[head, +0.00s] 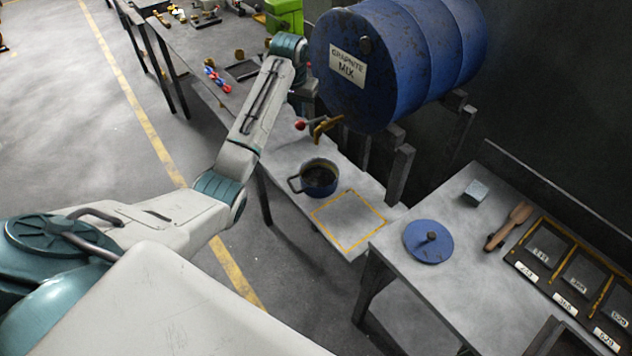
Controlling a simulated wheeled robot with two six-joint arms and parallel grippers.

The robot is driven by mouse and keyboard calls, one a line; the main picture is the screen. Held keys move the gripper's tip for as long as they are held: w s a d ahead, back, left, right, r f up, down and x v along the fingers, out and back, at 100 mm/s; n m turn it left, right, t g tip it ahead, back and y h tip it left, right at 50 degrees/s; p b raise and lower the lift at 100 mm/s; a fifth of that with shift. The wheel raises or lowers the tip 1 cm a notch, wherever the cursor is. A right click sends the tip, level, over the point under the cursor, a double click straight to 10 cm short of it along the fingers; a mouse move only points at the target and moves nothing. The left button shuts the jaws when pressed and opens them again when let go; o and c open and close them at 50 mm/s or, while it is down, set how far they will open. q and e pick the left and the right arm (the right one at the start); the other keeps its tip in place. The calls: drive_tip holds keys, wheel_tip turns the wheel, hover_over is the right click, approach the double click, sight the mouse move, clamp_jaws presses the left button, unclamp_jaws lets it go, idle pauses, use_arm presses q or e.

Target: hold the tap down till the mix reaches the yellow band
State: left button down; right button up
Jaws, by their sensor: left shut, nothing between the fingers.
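A blue drum (385,50) labelled "GRAPHITE MIX" lies on its side on a stand. A brass tap (325,126) with a red knob (300,125) sticks out below its front. A dark blue pot (319,178) with a side handle stands on the low bench under the tap. Its inside is dark; I cannot make out a yellow band or the mix level. My left gripper (308,93) is shut and empty, just above the tap and in front of the drum. Its fingertips are small, and I cannot tell whether they touch the tap. My right gripper is not in view.
A yellow-outlined square (349,220) on the low bench is empty. A blue lid (428,241) lies on the right table, with a grey block (475,191), a wooden-handled tool (509,226) and labelled trays (560,270). Small parts (217,80) lie on the far bench.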

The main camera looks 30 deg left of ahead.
sight(300, 121)
use_arm(q)
drive_tip(key=shift+s+x, duration=0.2)
drive_tip(key=shift+x, duration=0.7)
drive_tip(key=shift+s+x, duration=0.15)
drive_tip(key=shift+x, duration=0.7)
drive_tip(key=shift+f, duration=0.1)
idle(1.1)
idle(3.7)
drive_tip(key=shift+w+v, duration=0.25)
drive_tip(key=shift+v, duration=0.9)
drive_tip(key=shift+w+v, duration=0.25)
drive_tip(key=shift+v, duration=0.9)
drive_tip(key=shift+w+v, duration=0.2)
drive_tip(key=shift+v, duration=0.95)
